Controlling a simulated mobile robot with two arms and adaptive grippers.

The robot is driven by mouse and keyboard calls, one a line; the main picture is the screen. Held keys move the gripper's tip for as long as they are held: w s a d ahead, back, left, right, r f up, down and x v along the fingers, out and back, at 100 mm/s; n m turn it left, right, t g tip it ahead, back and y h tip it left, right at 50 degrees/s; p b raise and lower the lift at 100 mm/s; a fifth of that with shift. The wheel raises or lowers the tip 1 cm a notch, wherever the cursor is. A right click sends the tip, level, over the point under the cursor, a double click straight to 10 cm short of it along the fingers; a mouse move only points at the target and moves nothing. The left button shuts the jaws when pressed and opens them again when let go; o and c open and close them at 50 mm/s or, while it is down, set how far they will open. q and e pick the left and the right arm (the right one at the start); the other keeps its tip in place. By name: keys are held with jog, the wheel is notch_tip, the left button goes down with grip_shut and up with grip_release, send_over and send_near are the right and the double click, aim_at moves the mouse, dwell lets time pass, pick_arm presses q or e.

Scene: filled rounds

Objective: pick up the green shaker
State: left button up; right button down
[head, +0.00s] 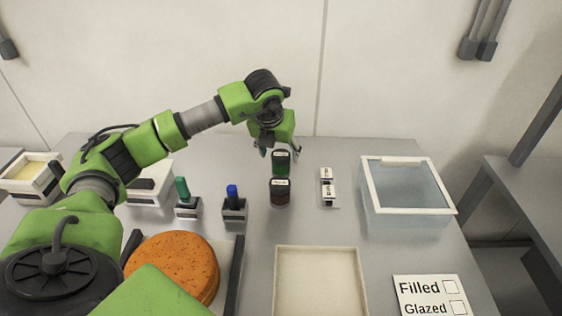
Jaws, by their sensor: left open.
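The green shaker (281,168), with a dark top, stands upright on the grey table. A brown shaker (279,197) with a dark top stands just in front of it and hides its lower part. My left gripper (279,150) points down above and around the top of the green shaker, its fingers apart. Whether a finger touches the shaker cannot be told. My right gripper is not in view.
A green-topped item (182,188) and a blue-topped item (232,192) stand in small holders at left. A small white-topped rack (327,188) is close on the right. A clear lidded box (408,190), an empty cream tray (319,285) and an orange round cake (172,268) surround the middle.

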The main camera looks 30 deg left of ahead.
aim_at(280, 155)
pick_arm(q)
jog(key=shift+p+x, duration=0.45)
jog(key=shift+x, duration=1.4)
jog(key=c, duration=1.2)
jog(key=shift+c, duration=0.2)
jog(key=shift+r, duration=0.2)
